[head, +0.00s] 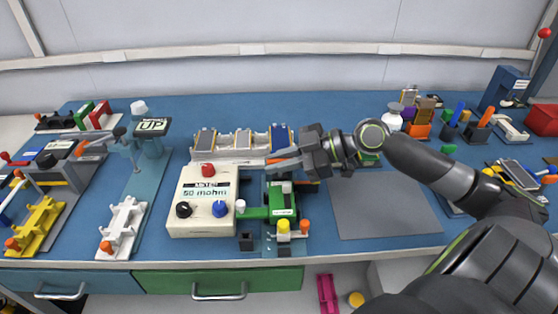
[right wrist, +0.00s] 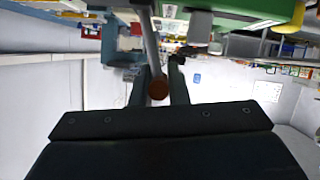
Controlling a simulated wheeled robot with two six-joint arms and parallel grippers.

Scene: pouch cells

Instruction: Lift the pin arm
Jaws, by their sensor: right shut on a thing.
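My right gripper (head: 284,163) is above the green fixture (head: 281,203) at the middle of the bench, just right of the cream meter box. In the right wrist view its two dark fingers (right wrist: 161,72) close around a grey rod, the pin arm (right wrist: 151,42), which ends in a brown-orange round knob (right wrist: 158,90). The rod comes down from the top of that view, and the fingers are on either side of it. In the head view the gripper partly hides the rod and the top of the fixture. My left gripper is not in view.
The cream meter box (head: 187,220) with knobs stands close on the left. A rack of pouch cells (head: 236,141) is behind. A grey mat (head: 380,208) to the right is bare. A yellow-capped part (head: 283,227) stands at the fixture's front. Small holders crowd the right back.

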